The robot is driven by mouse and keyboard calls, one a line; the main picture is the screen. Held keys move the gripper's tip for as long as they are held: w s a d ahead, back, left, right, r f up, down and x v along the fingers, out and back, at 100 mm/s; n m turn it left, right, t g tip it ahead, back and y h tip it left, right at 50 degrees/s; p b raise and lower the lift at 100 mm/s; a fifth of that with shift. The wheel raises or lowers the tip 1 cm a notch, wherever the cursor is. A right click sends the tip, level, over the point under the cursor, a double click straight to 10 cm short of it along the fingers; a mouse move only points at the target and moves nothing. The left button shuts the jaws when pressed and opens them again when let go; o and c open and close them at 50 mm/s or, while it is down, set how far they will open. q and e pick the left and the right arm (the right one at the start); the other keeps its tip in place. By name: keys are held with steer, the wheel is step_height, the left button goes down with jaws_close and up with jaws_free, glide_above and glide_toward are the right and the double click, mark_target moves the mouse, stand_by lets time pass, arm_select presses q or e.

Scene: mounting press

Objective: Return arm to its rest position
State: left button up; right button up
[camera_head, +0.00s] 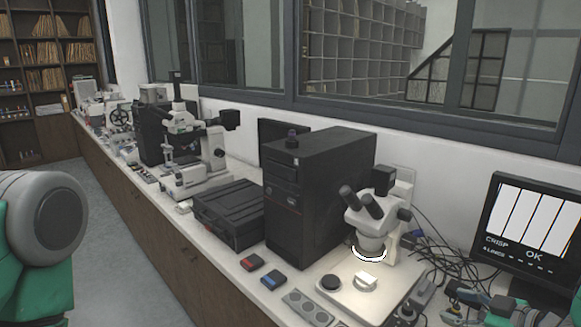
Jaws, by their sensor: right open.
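My right gripper (458,301) is at the bottom right, low over the bench near the cables and the monitor. It is open, and I see nothing between its fingers. A rounded grey and green part of my own arm is at the left edge. My left gripper is out of view.
A stereo microscope (375,222) with a lit ring stands on the bench, left of my right gripper. The monitor (530,232) reads "CRISP OK". Loose cables (450,262) lie between them. A black tower (315,195) and a black case (230,213) stand farther left. The floor is clear.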

steer(key=s+a+f+m+g+h, duration=0.1)
steer(key=s+a+f, duration=0.1)
steer(key=s+f, duration=0.2)
steer(key=s+a+f+m+g+h, duration=0.1)
steer(key=s+f+m+g, duration=0.1)
steer(key=s+f, duration=0.2)
steer(key=s+a+f+m+g, duration=0.2)
steer(key=s+f, duration=0.2)
steer(key=f, duration=0.1)
steer(key=shift+s+a+f+h, duration=0.15)
steer(key=shift+a+f+h, duration=0.1)
steer(key=shift+a+h, duration=0.15)
steer(key=s+a+f+m+g+h, duration=0.1)
steer(key=s+a+f+m+g, duration=0.15)
steer(key=s, duration=0.75)
steer(key=s+a+f+m+g+h, duration=0.1)
steer(key=s+f+g, duration=0.25)
steer(key=s, duration=0.65)
steer(key=w+f+b, duration=0.3)
steer(key=f+b, duration=1.4)
steer(key=b, duration=0.2)
steer(key=shift+w+a+f+n, duration=0.15)
steer(key=shift+a+f+n, duration=0.15)
steer(key=shift+n, duration=0.05)
steer(key=shift+w, duration=0.1)
